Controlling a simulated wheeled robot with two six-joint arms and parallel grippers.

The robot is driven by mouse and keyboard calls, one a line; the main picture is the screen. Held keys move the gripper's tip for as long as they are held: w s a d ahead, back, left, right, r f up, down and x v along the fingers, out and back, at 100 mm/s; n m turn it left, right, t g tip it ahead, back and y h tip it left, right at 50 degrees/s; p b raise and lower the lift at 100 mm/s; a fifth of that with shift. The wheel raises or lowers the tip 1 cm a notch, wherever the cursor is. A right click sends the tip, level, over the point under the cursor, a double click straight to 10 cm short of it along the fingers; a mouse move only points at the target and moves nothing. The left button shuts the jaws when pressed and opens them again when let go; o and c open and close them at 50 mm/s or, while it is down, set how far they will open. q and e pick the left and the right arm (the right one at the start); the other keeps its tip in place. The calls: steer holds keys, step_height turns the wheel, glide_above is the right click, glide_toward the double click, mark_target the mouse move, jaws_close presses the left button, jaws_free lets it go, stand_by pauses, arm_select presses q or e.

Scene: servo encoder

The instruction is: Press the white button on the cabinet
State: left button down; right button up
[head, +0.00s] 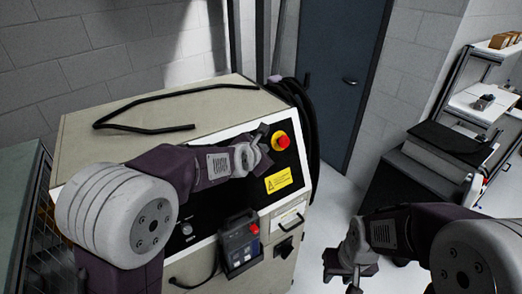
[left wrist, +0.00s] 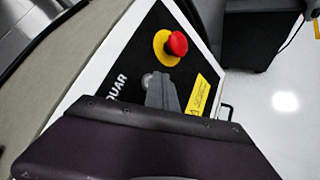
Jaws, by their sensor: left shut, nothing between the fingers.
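The cabinet (head: 85,140) stands at the centre left with a black front panel (left wrist: 140,52). My left gripper (head: 262,152) is shut and empty, its tip over the panel just left of the red button. In the left wrist view the left gripper (left wrist: 162,92) points at the panel beside a pale round button (left wrist: 147,79), which it partly covers. I cannot tell whether they touch. In the head view that spot is hidden behind the gripper. A small pale round knob (head: 186,228) shows lower left on the panel. My right gripper (head: 345,270) hangs over the floor, away from the cabinet; its opening is unclear.
A red emergency button on a yellow base (head: 282,141) is close to my left gripper's tip. A yellow label (head: 278,181) lies below it. A black cable (head: 165,108) rests on the cabinet top. A shelf cart (head: 440,145) stands at the right.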

stand_by(0.3)
arm_select(q)
steer(key=shift+s+d+r+p, duration=0.25)
steer(key=shift+s+p, duration=0.1)
steer(key=shift+p, duration=0.15)
steer(key=s+d+r+p, duration=0.2)
steer(key=s+d+p, duration=0.1)
steer(key=p, duration=0.3)
steer(key=shift+s+r, duration=0.25)
steer(key=shift+s, duration=0.5)
